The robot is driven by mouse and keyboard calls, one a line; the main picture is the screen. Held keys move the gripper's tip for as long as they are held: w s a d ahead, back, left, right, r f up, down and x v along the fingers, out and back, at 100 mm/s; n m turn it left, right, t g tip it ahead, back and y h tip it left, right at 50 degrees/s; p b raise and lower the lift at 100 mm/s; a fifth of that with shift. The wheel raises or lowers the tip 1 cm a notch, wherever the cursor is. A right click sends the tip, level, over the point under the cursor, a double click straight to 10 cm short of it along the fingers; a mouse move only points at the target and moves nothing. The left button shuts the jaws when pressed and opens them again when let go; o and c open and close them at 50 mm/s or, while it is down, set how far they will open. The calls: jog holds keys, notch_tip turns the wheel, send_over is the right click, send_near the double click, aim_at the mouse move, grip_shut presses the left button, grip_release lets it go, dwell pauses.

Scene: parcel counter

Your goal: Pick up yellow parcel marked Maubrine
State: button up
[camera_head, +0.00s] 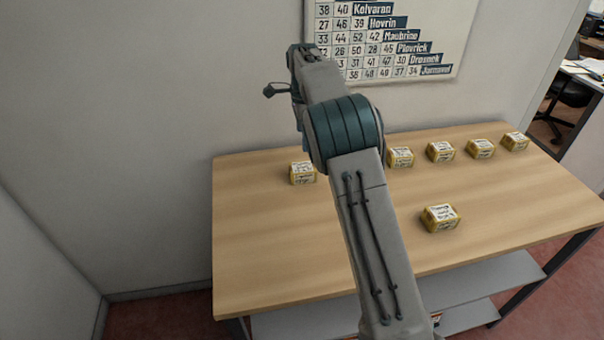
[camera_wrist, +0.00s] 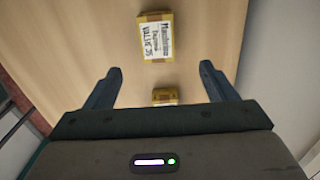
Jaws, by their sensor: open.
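In the wrist view a yellow parcel (camera_wrist: 155,38) lies on the wooden table, with a white label whose top line appears to read Maubrine. My gripper (camera_wrist: 153,71) is open and empty, with its two dark fingers spread. The marked parcel shows beyond the fingertips, near the middle between them, and apart from them. A second yellow parcel (camera_wrist: 165,97) shows between the fingers, partly hidden by the gripper body. In the head view the parcel labels are too small to read, so I cannot tell which is Maubrine. My fingers are not clear there.
The table (camera_head: 270,240) bears a yellow parcel (camera_head: 302,172) left of my arm, a nearer one (camera_head: 440,217) at right, and several along the back, including one (camera_head: 480,148). A wall chart (camera_head: 390,40) hangs behind. The table's front left is clear.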

send_over(302, 166)
jog(key=f, duration=0.7)
jog(key=shift+w+d, duration=0.1)
jog(key=shift+d, duration=0.1)
jog(key=f+p, duration=0.1)
jog(key=f, duration=0.1)
jog(key=f+p, duration=0.1)
jog(key=f, duration=0.2)
jog(key=shift+s+a+f, duration=0.15)
jog(key=shift+s+f, duration=0.05)
jog(key=shift+f, duration=0.15)
jog(key=c, duration=1.1)
